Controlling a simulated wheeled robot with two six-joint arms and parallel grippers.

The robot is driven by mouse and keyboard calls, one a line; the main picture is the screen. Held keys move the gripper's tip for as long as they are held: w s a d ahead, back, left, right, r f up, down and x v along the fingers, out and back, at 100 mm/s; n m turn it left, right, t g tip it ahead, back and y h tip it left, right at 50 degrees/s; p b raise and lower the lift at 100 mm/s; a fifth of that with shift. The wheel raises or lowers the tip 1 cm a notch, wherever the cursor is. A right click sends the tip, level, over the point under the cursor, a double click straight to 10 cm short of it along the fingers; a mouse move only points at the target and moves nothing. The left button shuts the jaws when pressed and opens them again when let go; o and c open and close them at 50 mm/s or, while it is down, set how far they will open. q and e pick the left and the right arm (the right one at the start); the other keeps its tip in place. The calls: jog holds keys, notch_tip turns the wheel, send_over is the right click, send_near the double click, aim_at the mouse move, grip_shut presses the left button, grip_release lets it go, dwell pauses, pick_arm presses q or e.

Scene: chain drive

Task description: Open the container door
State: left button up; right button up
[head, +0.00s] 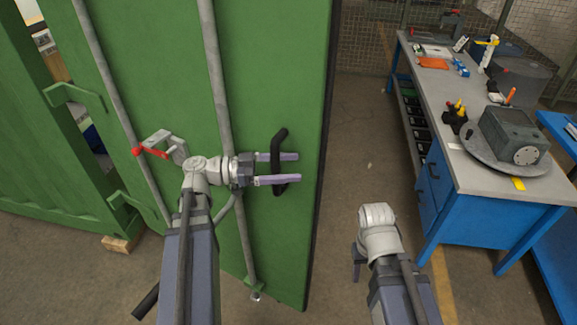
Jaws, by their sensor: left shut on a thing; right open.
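The green container door (271,60) fills the middle of the head view, with grey vertical lock bars on it. A gap with things behind it shows along the door's left side, so the door stands at least partly away from the green container wall (35,140). My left gripper (288,168) is shut on the black handle (281,138) near the door's right edge, one finger above and one below its middle. A red-handled latch (150,152) sits on the door's left part. My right gripper (357,262) is open and empty, low over the floor, right of the door.
A blue workbench (460,150) with a grey top stands at the right, holding a grey machine part (515,135) and tools. Bare floor (355,140) lies between door and bench. Wire mesh stands behind.

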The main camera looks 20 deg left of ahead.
pick_arm(q)
jog(key=shift+w+a+f+n+t, duration=0.15)
jog(key=shift+w+a+n+t, duration=0.2)
jog(key=shift+a+t, duration=0.1)
jog(key=v, duration=0.7)
jog(key=shift+s+a+g, duration=0.2)
jog(key=shift+s+g, duration=0.05)
jog(key=shift+g, duration=0.2)
pick_arm(e)
jog(key=shift+s, duration=0.1)
